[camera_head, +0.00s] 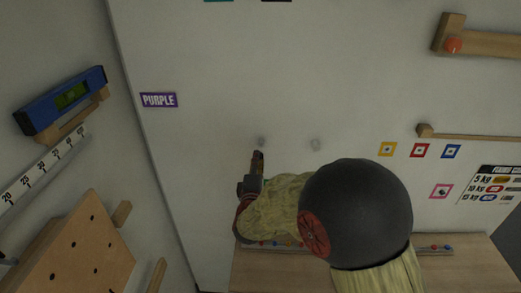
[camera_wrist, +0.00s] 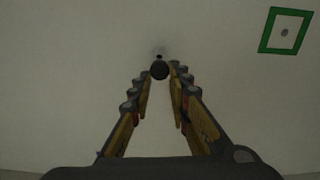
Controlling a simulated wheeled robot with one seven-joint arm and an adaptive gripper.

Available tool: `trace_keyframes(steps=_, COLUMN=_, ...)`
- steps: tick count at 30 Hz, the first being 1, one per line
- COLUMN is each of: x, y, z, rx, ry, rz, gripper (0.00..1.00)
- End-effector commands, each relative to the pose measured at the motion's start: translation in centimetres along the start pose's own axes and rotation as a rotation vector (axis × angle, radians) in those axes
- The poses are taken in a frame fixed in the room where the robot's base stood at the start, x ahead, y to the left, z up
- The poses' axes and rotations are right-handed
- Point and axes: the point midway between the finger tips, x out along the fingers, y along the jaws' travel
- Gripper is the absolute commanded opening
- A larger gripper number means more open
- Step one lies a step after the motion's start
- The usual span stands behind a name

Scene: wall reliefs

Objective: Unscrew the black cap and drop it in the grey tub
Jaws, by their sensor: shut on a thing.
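My gripper (camera_head: 257,160) points up toward the white wall in the head view. In the wrist view my gripper (camera_wrist: 160,75) is shut, its two yellow-and-black fingers closing in on a dark round piece that appears to be the black cap (camera_wrist: 159,70). A small dark spot shows just beyond the cap against the wall. I cannot tell whether the cap is still on a thread or free of it. In the head view my gripper and arm hide the cap. No grey tub can be made out in either view.
Two faint grey spots (camera_head: 315,144) mark the wall. A wooden ledge (camera_head: 470,262) lies below, partly behind my arm. A purple label (camera_head: 158,100), a blue level (camera_head: 62,100) and a pegboard (camera_head: 75,250) are at left. A green square frame (camera_wrist: 285,30) is on the wall.

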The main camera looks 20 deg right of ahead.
Motion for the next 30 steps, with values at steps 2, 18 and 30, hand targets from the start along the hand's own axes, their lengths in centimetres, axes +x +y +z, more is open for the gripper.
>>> trace_keyframes(steps=2, x=0.0, y=0.0, z=0.0, rx=0.0, ry=0.0, rz=0.0, gripper=0.0)
trace_keyframes(steps=18, x=-1.4, y=0.0, z=-0.1, rx=0.0, ry=0.001, rz=-0.001, gripper=0.0)
trace_keyframes(steps=30, x=-2.0, y=0.0, z=0.0, rx=0.0, ry=0.0, rz=0.0, gripper=0.0)
